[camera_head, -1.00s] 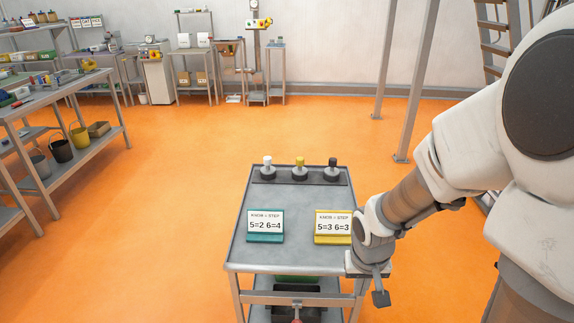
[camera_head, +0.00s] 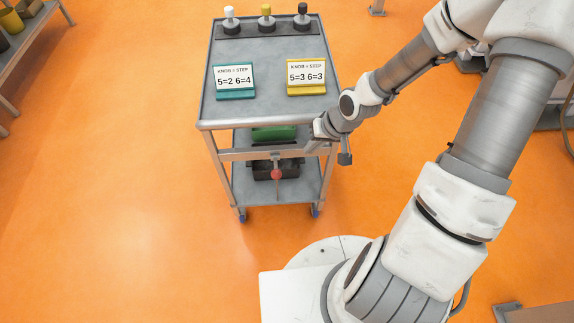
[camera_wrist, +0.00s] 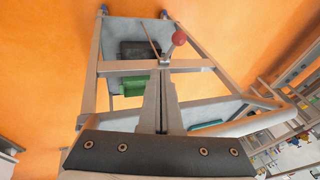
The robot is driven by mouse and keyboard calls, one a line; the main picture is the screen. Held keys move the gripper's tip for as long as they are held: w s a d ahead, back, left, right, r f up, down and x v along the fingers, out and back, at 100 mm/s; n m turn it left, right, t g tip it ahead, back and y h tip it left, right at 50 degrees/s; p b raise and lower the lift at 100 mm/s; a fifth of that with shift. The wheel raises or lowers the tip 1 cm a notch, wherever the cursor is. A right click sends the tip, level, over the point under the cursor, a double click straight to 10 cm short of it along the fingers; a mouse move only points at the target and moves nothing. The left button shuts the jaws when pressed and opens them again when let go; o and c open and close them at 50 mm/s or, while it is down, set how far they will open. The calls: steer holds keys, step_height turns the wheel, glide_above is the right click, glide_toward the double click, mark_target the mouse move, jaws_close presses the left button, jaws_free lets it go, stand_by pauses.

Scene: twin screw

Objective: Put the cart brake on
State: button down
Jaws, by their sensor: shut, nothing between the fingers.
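The grey metal cart (camera_head: 265,112) stands on the orange floor, its near side facing me. A lever with a red ball knob (camera_head: 277,174) sits at the middle of that side, below the top, with the ball tipped low. The red ball also shows in the wrist view (camera_wrist: 179,38), just beyond and right of my fingertips. My gripper (camera_head: 308,147) is shut and empty, near the cart's front right corner, to the right of and above the red ball. In the wrist view, the closed fingers (camera_wrist: 164,72) reach close to the cart's front crossbar; contact cannot be told.
The cart top carries a teal sign (camera_head: 235,82), a yellow sign (camera_head: 307,77) and a dark strip (camera_head: 291,23) with white, yellow and black knobs. A green bin (camera_head: 274,133) and dark box sit below.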

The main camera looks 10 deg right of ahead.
steer(key=b, duration=0.5)
glide_toward(276, 166)
step_height(276, 166, down, 2)
steer(key=s+d, duration=0.1)
steer(key=d, duration=0.1)
steer(key=shift+s+a+f, duration=0.2)
steer(key=shift+a+f, duration=0.15)
steer(key=shift+a, duration=0.15)
steer(key=shift+s+a+f, duration=0.2)
steer(key=shift+a+f, duration=0.15)
steer(key=shift+a, duration=0.2)
steer(key=shift+f+b, duration=0.2)
steer(key=shift+b, duration=0.5)
steer(key=shift+s, duration=0.2)
